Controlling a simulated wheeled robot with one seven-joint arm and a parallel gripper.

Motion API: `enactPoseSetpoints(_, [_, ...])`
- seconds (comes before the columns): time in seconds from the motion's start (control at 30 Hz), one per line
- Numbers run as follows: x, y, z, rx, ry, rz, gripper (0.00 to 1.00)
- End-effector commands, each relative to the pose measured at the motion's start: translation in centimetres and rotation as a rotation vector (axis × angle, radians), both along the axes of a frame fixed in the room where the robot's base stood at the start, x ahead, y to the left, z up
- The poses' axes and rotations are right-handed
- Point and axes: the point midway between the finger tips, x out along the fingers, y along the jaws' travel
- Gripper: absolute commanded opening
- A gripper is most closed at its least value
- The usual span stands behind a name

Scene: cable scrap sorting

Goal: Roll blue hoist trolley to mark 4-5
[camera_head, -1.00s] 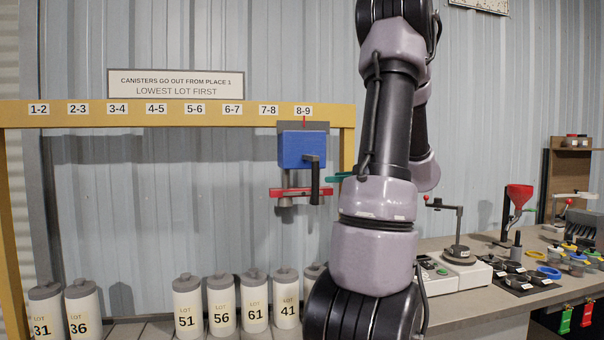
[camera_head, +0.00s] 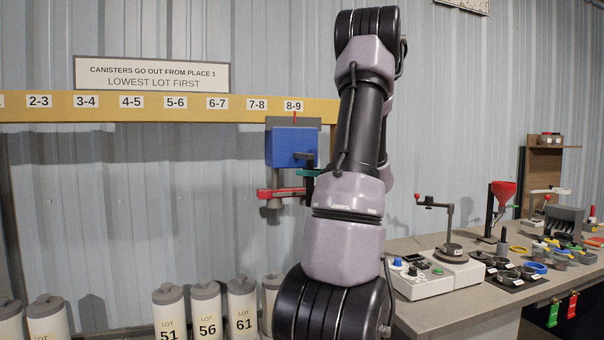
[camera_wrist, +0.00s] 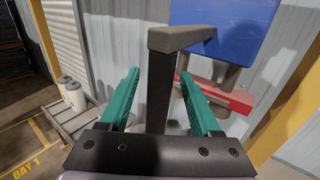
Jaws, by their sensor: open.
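The blue hoist trolley (camera_head: 287,147) hangs on the yellow beam (camera_head: 180,107), its red pointer at the 8-9 mark (camera_head: 294,106). In the wrist view its blue body (camera_wrist: 228,28) is at the upper right. A dark handle (camera_wrist: 160,85) reaches down from it. A red bar (camera_head: 279,193) sits under the body. My gripper (camera_wrist: 160,95) is open, its green fingers on either side of the handle, with visible gaps. In the head view only a bit of green finger shows; my arm hides the rest. The 4-5 mark (camera_head: 131,101) is on the beam to the left.
Several white lot canisters (camera_head: 207,310) stand below the beam. A sign (camera_head: 152,75) is above it.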

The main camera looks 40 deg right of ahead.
Motion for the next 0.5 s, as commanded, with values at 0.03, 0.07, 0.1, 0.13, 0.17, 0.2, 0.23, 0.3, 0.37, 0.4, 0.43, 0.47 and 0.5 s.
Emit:
enactPoseSetpoints(0.03, [0.8, 0.3, 0.0, 0.000, 0.000, 0.003, 0.64])
enactPoseSetpoints(0.07, [1.2, 0.4, 0.0, 0.001, -0.001, 0.002, 0.64])
enactPoseSetpoints(0.1, [1.6, 0.5, -0.1, 0.000, 0.001, 0.002, 0.64])
enactPoseSetpoints(0.13, [1.9, 0.6, -0.1, 0.000, 0.001, 0.002, 0.64])
enactPoseSetpoints(0.17, [2.2, 0.6, 0.0, 0.001, 0.000, 0.001, 0.64])
enactPoseSetpoints(0.2, [2.4, 0.7, 0.0, 0.000, 0.000, 0.001, 0.64])
enactPoseSetpoints(0.23, [2.6, 0.8, 0.0, 0.000, 0.001, 0.001, 0.64])
enactPoseSetpoints(0.3, [2.8, 0.8, 0.0, 0.000, 0.001, 0.001, 0.64])
enactPoseSetpoints(0.37, [2.9, 0.8, 0.0, 0.000, 0.001, 0.001, 0.64])
enactPoseSetpoints(0.4, [2.9, 0.8, 0.0, 0.000, 0.001, 0.000, 0.64])
enactPoseSetpoints(0.43, [2.9, 0.8, 0.0, 0.000, 0.001, 0.000, 0.64])
enactPoseSetpoints(0.47, [2.9, 0.8, 0.0, 0.000, 0.001, 0.000, 0.64])
enactPoseSetpoints(0.5, [2.9, 0.8, 0.0, 0.000, 0.001, 0.000, 0.64])
